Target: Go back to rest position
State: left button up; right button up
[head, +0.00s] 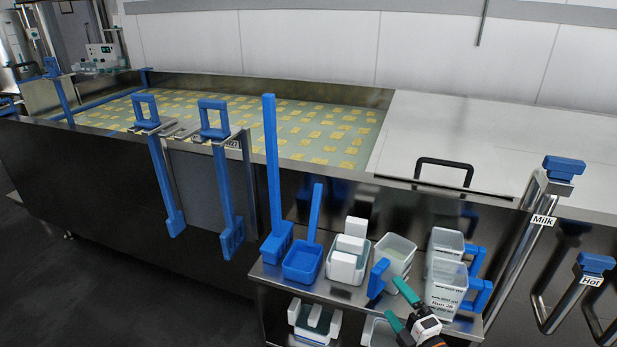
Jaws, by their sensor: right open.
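My right gripper (400,307) comes in at the bottom, right of centre, with its two teal fingers apart. It is in front of the upper shelf of the metal cart (262,281). Clear containers (396,253) stand behind it, and a labelled clear container (446,284) is just to its right. I see nothing between the fingers. Whether the fingers touch the small blue-handled tool (377,278) beside them I cannot tell. My left gripper is not in view.
A long steel vat (140,170) with pale pieces in it runs behind the cart. Blue-handled tools (225,180) hang on its front. Blue-topped Milk (564,167) and Hot (596,263) pipes stand right. The floor at the lower left is clear.

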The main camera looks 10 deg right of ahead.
jog(key=s+a+f+m+g+h, duration=0.1)
jog(key=s+a+f+m+g, duration=0.15)
jog(key=s+m+g, duration=0.45)
jog(key=s+a+f+m+g+h, duration=0.1)
jog(key=s+a+m+g, duration=0.3)
jog(key=s, duration=0.5)
jog(key=s+a+f+m+g, duration=0.1)
jog(key=s+a+m+g, duration=0.15)
jog(key=s+m, duration=0.55)
notch_tip(320, 180, down, 22)
jog(key=s+n+g+p, duration=0.1)
jog(key=g+p, duration=0.1)
jog(key=p, duration=0.2)
pick_arm(q)
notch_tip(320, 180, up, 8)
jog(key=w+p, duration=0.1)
jog(key=p, duration=0.2)
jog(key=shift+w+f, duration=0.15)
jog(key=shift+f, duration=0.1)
pick_arm(e)
jog(key=s+d+f, duration=0.1)
jog(key=s+f, duration=0.5)
jog(key=s, duration=0.2)
jog(key=s+d+f+g, duration=0.1)
jog(key=s+d+f, duration=0.1)
jog(key=s+f, duration=0.5)
jog(key=shift+s+d+f+n+h, duration=0.2)
jog(key=shift+s+d+n+h, duration=0.15)
jog(key=shift+s, duration=0.55)
